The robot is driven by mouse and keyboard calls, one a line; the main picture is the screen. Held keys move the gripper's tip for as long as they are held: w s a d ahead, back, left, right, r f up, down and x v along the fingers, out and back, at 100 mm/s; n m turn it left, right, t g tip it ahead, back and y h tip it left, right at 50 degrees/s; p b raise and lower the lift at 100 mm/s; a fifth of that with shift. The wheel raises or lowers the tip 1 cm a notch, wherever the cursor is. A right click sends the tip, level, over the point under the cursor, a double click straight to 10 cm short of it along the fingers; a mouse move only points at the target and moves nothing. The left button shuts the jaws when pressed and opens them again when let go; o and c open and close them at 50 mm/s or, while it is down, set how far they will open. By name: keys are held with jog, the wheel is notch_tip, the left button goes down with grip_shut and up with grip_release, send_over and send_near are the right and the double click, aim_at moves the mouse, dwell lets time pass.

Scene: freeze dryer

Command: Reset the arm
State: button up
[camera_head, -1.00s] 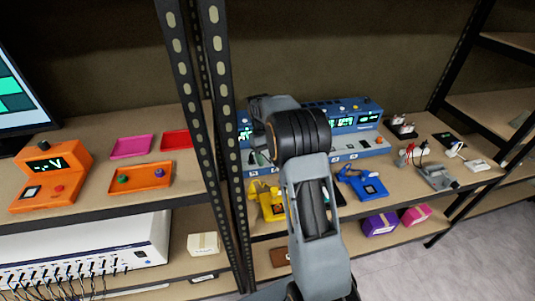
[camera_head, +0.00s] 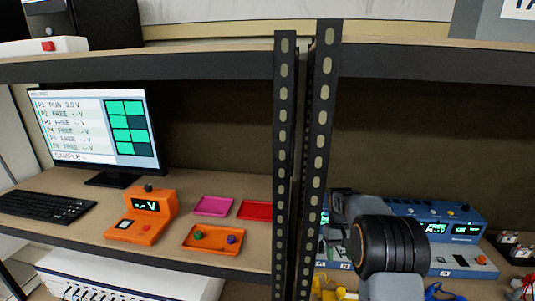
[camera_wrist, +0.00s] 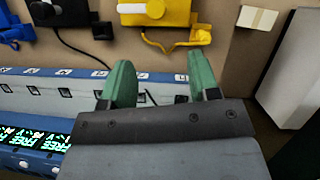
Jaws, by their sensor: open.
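My gripper (camera_wrist: 158,88) shows in the wrist view with its two green fingers spread apart and nothing between them. It hangs over the blue instrument (camera_wrist: 55,90), which has lit green displays and a row of numbered slots. In the head view my arm reaches in front of the same blue instrument (camera_head: 455,258) on the right-hand shelf.
A black perforated shelf post (camera_head: 318,150) stands left of my arm. On the left shelf are a monitor (camera_head: 70,130), an orange meter (camera_head: 140,215) and an orange tray (camera_head: 213,251). Yellow (camera_wrist: 165,12) and blue devices lie near the instrument.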

jog(key=s+a+r+t, duration=0.2)
jog(key=s+a+r, duration=0.1)
jog(key=s, duration=0.4)
jog(key=s+a+r+t, duration=0.3)
jog(key=s, duration=0.4)
jog(key=s+a+r+t, duration=0.2)
jog(key=s+a+r, duration=0.1)
jog(key=s, duration=0.4)
jog(key=shift+s+a+r+t, duration=0.2)
jog(key=shift+a+r+t, duration=0.1)
jog(key=shift+r+t, duration=0.1)
